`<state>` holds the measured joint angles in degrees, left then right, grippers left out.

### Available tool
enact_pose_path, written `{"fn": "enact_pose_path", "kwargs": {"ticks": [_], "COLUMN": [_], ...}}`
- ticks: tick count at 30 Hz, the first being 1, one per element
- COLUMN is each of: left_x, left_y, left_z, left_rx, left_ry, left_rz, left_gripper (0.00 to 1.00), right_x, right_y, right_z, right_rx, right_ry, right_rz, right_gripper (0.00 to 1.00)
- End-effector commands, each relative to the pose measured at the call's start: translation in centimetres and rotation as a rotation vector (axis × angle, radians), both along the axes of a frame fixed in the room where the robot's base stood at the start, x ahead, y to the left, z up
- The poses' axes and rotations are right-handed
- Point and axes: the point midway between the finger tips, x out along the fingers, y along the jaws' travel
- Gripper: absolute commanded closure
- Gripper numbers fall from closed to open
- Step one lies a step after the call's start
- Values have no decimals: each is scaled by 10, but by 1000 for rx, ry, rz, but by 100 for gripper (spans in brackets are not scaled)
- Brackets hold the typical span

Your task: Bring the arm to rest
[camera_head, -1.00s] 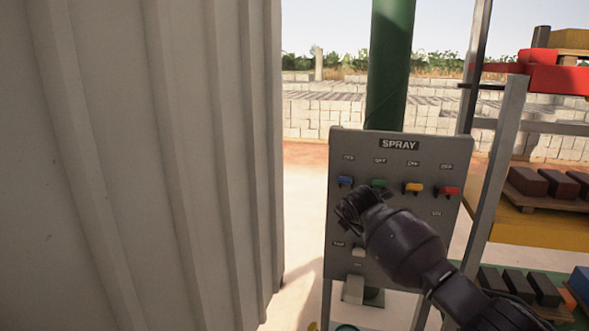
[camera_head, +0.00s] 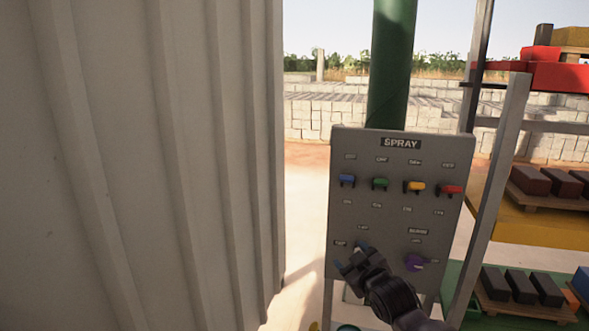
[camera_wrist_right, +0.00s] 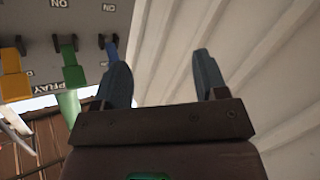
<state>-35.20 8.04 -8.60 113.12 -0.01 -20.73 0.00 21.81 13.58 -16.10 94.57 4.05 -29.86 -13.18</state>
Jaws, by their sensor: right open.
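My right gripper (camera_head: 350,255) is in front of the lower left part of the grey SPRAY panel (camera_head: 345,225). In the right wrist view its two fingers (camera_wrist_right: 162,75) stand apart with nothing between them. The panel carries a row of coloured switches: blue (camera_head: 346,180), green (camera_head: 380,184), yellow (camera_head: 414,187) and red (camera_head: 449,190). A purple knob (camera_head: 414,262) sits at the lower right of the panel. My right arm hides part of the panel's lower edge. My left gripper is not in view.
A ribbed grey wall (camera_head: 140,160) fills the left side, close to the gripper in the wrist view. A green post (camera_head: 391,65) stands behind the panel. At the right, a metal rack (camera_head: 497,170) holds dark blocks (camera_head: 530,180) on shelves.

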Motion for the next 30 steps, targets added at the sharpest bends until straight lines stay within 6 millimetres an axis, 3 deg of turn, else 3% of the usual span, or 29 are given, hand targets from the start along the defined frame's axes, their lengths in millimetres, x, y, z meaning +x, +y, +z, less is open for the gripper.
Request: {"fn": "enact_pose_path", "kwargs": {"ticks": [1, 11, 24, 30], "left_x": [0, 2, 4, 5], "left_y": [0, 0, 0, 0], "left_z": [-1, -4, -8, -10], "left_rx": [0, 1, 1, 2], "left_ry": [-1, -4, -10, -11], "left_rz": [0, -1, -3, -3], "left_gripper": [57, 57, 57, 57], "right_x": [-16, -115, -274, -338], "right_y": [-7, -57, -121, -135], "right_z": [-15, -86, -198, -243], "right_rx": [59, 314, 339, 332], "right_ry": [12, 73, 284, 403], "right_rz": [-17, -136, -342, -414], "right_gripper": [34, 34, 34, 34]}}
